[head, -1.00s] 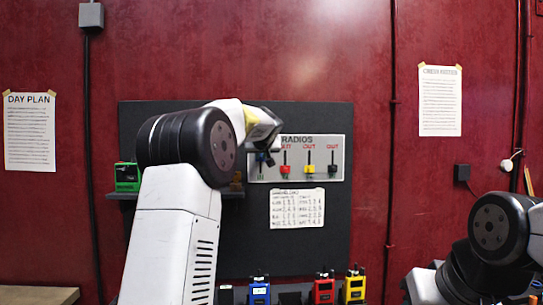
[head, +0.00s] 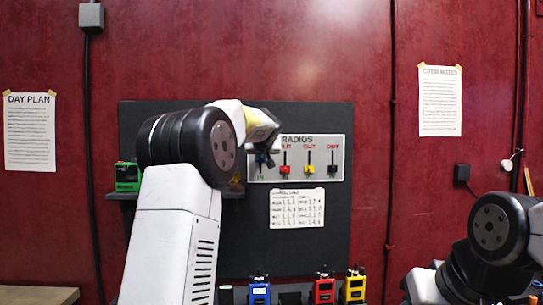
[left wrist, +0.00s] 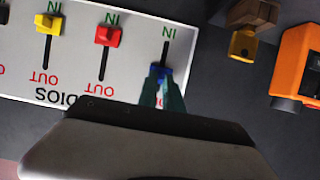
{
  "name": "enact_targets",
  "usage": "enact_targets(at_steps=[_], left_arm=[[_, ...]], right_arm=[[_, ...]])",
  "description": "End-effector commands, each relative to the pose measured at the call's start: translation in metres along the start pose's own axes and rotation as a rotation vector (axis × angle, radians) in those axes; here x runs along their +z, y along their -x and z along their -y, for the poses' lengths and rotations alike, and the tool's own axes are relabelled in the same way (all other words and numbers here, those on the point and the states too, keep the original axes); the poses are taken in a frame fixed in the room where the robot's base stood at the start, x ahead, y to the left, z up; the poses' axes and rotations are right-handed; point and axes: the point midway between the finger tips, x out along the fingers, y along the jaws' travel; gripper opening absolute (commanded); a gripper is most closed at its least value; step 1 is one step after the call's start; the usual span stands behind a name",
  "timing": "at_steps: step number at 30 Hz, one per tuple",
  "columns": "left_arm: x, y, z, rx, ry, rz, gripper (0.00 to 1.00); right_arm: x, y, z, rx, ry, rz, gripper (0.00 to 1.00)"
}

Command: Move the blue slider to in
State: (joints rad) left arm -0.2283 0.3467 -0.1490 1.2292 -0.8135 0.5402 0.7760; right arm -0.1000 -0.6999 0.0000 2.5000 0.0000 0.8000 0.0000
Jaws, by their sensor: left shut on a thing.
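The blue slider (left wrist: 158,71) sits in its slot on the pale RADIOS panel (head: 312,142). In the left wrist view, which is upside down, it is at the slot's end away from the green IN label (left wrist: 169,33). My left gripper (left wrist: 162,82) is shut on it, its teal fingers covering that end of the slot. In the head view the slider is mostly hidden behind my left gripper (head: 266,157). The red slider (left wrist: 108,35) and yellow slider (left wrist: 47,24) sit near their IN labels. My right gripper is out of view.
A black slider (head: 332,169) is at the panel's right. A paper note (head: 297,208) hangs below. A green device (head: 127,177) stands on a shelf at left. Blue (head: 259,293), red (head: 324,291) and yellow (head: 355,288) radios stand at the bottom. An orange object (left wrist: 298,62) is beside the panel.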

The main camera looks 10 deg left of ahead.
Motion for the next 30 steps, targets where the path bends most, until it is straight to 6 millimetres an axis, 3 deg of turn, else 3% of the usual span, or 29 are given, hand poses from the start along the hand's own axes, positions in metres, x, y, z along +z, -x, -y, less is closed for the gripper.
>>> enact_targets(at_steps=[7,17,18,21,30], left_arm=[[0.038,-0.015,-0.001,0.001,-0.004,0.002,0.00],[0.043,-0.017,-0.001,0.001,-0.001,0.005,0.00],[0.044,-0.017,-0.001,0.001,-0.001,0.005,0.16],[0.043,-0.017,-0.001,0.001,-0.001,0.005,0.33],[0.042,-0.016,0.000,0.002,-0.001,0.002,0.33]], right_arm=[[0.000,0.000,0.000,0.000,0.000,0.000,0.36],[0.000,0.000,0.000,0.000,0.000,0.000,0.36],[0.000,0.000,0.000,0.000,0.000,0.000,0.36],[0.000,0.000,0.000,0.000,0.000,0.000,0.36],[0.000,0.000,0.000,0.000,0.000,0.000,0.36]])
